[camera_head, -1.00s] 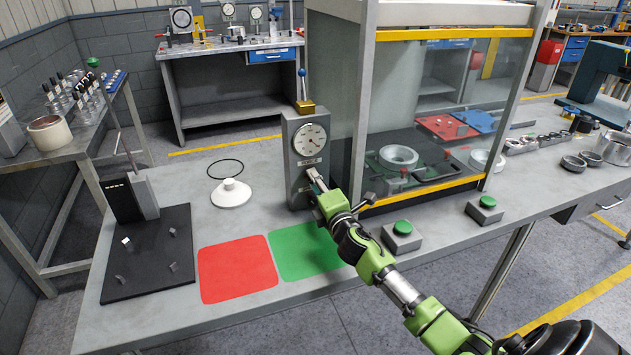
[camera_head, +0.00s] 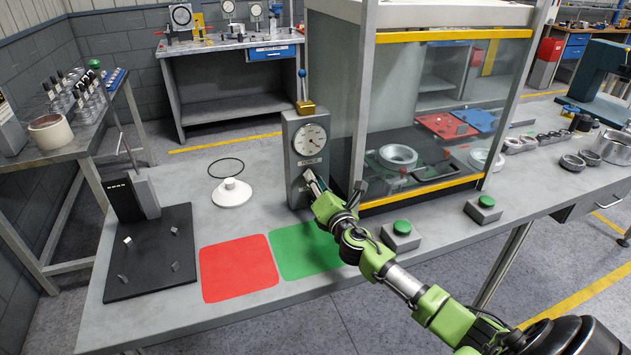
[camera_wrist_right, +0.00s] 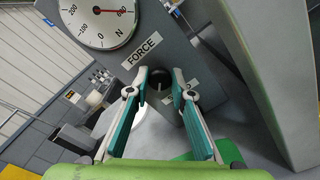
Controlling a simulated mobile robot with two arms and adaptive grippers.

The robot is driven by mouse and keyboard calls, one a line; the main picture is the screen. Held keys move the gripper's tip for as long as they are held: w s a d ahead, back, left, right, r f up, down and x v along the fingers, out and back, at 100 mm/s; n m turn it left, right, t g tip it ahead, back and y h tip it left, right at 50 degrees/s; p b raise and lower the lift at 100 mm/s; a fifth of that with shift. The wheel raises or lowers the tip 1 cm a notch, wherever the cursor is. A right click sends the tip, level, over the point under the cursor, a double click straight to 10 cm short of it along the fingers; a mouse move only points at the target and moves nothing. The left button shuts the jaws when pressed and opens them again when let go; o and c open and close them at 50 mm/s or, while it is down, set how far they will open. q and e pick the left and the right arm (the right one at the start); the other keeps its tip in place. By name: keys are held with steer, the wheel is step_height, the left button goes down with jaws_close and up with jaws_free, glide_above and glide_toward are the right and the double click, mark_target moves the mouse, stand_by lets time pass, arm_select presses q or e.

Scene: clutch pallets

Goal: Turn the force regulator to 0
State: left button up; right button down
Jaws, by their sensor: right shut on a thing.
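The force regulator (camera_head: 307,150) is a grey upright box on the bench, with a round white dial (camera_head: 311,140) and a FORCE label below it. In the right wrist view the dial (camera_wrist_right: 97,18) has a red needle pointing right, near a number I cannot read surely. The dark round knob (camera_wrist_right: 160,78) sits under the FORCE label. My right gripper (camera_head: 309,177) is at the knob, its teal-padded fingers (camera_wrist_right: 160,92) on either side of it and shut on it. The fingers hide part of the knob and a lower label. My left gripper is not in view.
A glass-fronted press cabinet (camera_head: 365,110) stands right beside the regulator. A red square (camera_head: 238,268) and a green square (camera_head: 300,250) mark the bench. A white cone-shaped part (camera_head: 231,193) stands left.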

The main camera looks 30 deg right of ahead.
stand_by(0.3)
steer(key=c, duration=1.8)
jaws_free()
steer(key=v, duration=1.2)
